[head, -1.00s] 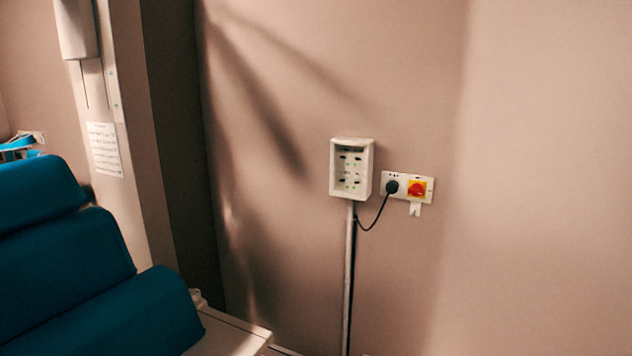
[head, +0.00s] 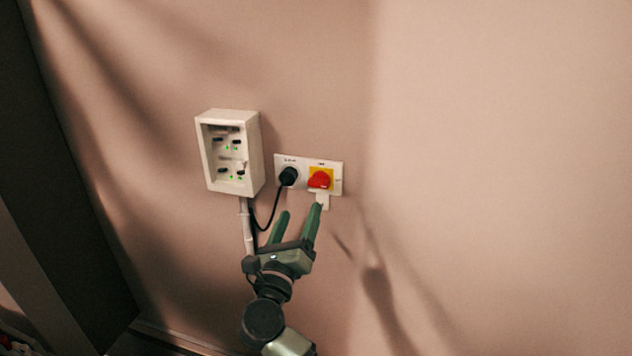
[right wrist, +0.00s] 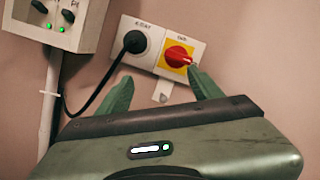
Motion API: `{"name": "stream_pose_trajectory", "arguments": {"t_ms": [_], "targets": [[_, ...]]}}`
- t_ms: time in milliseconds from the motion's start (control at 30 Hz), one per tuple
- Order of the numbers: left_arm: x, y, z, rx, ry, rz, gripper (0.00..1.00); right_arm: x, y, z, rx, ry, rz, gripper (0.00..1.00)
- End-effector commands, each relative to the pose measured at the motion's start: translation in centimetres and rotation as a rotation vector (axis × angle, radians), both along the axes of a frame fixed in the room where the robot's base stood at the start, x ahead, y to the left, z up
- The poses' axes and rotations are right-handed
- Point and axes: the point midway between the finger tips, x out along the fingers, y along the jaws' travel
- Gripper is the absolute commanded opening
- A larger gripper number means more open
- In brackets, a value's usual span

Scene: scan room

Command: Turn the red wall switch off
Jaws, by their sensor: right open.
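The red wall switch (head: 320,180) is a red rotary knob on a yellow square, at the right end of a white wall plate (head: 337,173). In the right wrist view the red knob (right wrist: 178,56) sits ahead of the gripper, just above the right-hand fingertip. My right gripper (head: 299,211) is open and empty, with its green fingers pointing up at the plate from below. In the right wrist view the gripper's fingers (right wrist: 159,80) are spread below the plate. I cannot tell whether a fingertip touches the plate. My left gripper is not in view.
A black plug (head: 288,176) with a hanging cable sits in the socket left of the switch. A white box (head: 251,155) with green lights is mounted further left, above a pipe. A white tab (head: 323,200) hangs below the switch. The wall to the right is clear.

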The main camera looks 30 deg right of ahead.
Motion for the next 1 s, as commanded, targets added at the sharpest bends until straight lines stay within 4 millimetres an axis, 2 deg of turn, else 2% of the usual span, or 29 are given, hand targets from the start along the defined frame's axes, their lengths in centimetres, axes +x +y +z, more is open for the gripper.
{"name": "stream_pose_trajectory", "arguments": {"t_ms": [33, 67, 133, 233, 367, 700, 1000], "targets": [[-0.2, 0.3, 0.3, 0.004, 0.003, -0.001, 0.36, -0.7, -0.4, 2.2, 0.144, -0.083, 0.000, 0.65], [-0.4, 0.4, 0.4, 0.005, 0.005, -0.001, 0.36, -1.1, -0.6, 2.8, 0.219, -0.119, 0.002, 0.65], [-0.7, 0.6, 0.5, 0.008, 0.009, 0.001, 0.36, -1.7, -0.7, 3.7, 0.356, -0.175, 0.007, 0.65], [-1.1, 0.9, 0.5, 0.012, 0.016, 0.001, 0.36, -2.2, -0.6, 4.3, 0.470, -0.216, 0.017, 0.65], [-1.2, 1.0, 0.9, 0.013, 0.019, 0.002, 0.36, -1.7, -1.2, 4.6, 0.509, -0.227, 0.020, 0.65], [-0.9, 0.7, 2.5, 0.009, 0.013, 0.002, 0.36, 1.7, -5.3, 4.6, 0.503, -0.223, 0.019, 0.65], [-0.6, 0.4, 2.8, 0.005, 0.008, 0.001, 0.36, 2.7, -6.5, 4.3, 0.507, -0.225, 0.018, 0.65]]}}
